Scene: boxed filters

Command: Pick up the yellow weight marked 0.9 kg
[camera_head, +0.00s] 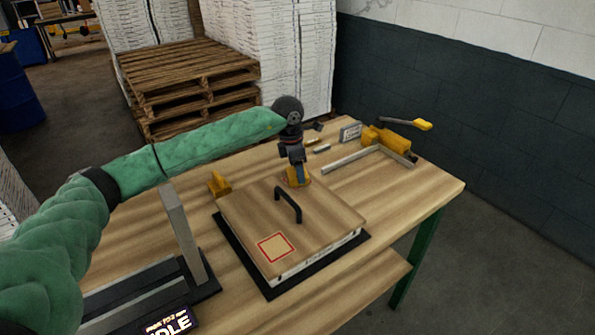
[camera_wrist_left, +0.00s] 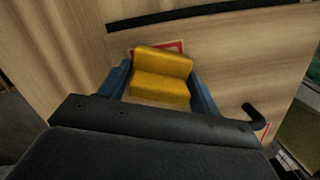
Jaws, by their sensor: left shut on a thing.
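My left gripper (camera_head: 298,177) is shut on a yellow weight (camera_wrist_left: 161,77), which sits between its blue fingers (camera_wrist_left: 203,97). In the head view this yellow weight (camera_head: 297,182) is at the far edge of the wooden board, partly hidden by the gripper; I cannot tell whether it touches the board. A red outline shows behind it in the wrist view. Another yellow weight (camera_head: 219,184) stands on the table just left of the board. No mass marking is legible on either weight. My right gripper is not in view.
The wooden board (camera_head: 250,215) has a black handle (camera_head: 287,204) and a red-outlined square (camera_head: 276,247), and lies on a black mat. A metal upright (camera_head: 182,235) stands to the left. A yellow clamp (camera_head: 388,141) and metal bars are at the right back. The table's right side is clear.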

